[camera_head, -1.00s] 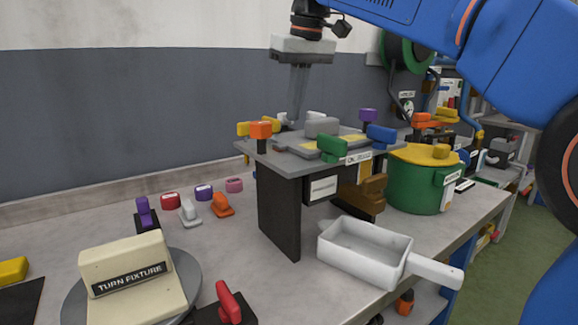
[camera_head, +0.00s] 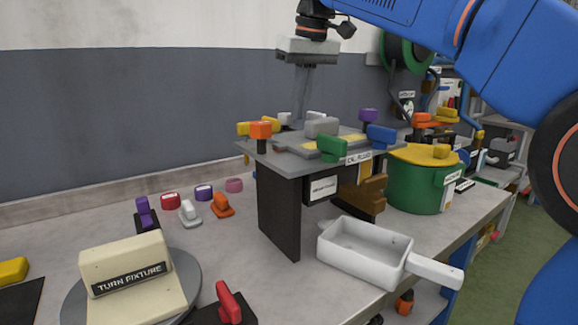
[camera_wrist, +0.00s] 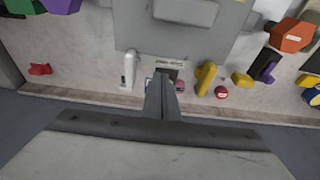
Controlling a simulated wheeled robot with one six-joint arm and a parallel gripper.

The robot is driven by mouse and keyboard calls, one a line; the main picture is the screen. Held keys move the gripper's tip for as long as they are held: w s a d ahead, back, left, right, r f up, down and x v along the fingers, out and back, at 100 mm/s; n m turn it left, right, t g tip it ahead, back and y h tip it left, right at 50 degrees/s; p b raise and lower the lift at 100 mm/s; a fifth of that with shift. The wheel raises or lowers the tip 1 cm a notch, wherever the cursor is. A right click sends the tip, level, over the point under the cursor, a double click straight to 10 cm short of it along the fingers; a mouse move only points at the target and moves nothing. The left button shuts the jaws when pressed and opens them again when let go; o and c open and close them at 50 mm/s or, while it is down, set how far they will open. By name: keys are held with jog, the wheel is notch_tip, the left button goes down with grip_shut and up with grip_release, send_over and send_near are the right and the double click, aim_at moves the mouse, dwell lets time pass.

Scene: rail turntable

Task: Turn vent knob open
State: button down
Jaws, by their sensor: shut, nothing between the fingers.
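No label that I can read says vent, so I cannot tell which knob is the vent knob. Colored knobs and handles stand on a grey raised stand (camera_head: 279,160): an orange one (camera_head: 261,130), a green one (camera_head: 331,148), a blue one (camera_head: 381,136), a purple one (camera_head: 368,115) and a grey one (camera_head: 321,127). My gripper (camera_head: 301,120) points down behind the stand's back edge, its fingers together and empty. Its tips are partly hidden by the things on the stand. In the wrist view the closed fingers (camera_wrist: 163,85) cover part of a small labelled thing.
A turn fixture (camera_head: 129,265) sits on a round plate at front left. A white handled tray (camera_head: 366,250) and a green pot (camera_head: 412,187) with a yellow lid stand right. A red-handled switch (camera_head: 229,303) is in front. Several small colored pieces lie left of the stand.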

jog(key=shift+s+d, duration=0.25)
jog(key=shift+d, duration=0.1)
jog(key=shift+r, duration=3)
jog(key=shift+s+a+f, duration=0.2)
jog(key=shift+a+f, duration=0.15)
jog(key=shift+f, duration=0.65)
jog(key=shift+s+a+f, duration=0.15)
jog(key=shift+a+f, duration=0.15)
jog(key=shift+f, duration=0.7)
jog(key=shift+s+a+f, duration=0.2)
jog(key=shift+a+f, duration=0.15)
jog(key=shift+f, duration=0.65)
jog(key=shift+w, duration=0.15)
jog(key=shift+w+d, duration=0.4)
jog(key=shift+s+d, duration=0.1)
